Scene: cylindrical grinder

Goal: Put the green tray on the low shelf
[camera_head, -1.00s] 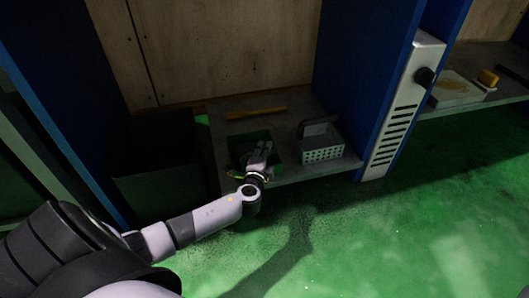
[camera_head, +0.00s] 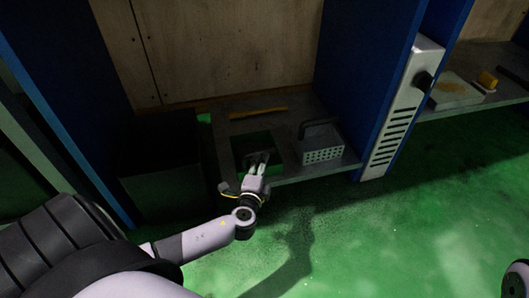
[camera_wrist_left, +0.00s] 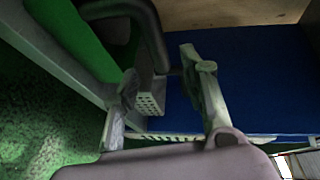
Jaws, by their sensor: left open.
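The green tray (camera_head: 266,138) appears as a dark green square on the grey low shelf (camera_head: 223,150), left of a perforated box; shadow makes its walls hard to tell. My left gripper (camera_head: 257,157) is at the tray's near side, over the shelf's front edge, and partly hides it. Its two fingers are apart with nothing between them, also in the left wrist view (camera_wrist_left: 160,75). Whether a finger touches the tray cannot be told. My right gripper is out of view.
The grey perforated box (camera_head: 322,152) with a dark handle stands right of the tray. A yellow bar (camera_head: 258,113) lies behind. A dark bin (camera_head: 160,170) stands at left. A blue panel (camera_head: 365,75) bounds the right. Green floor is clear in front.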

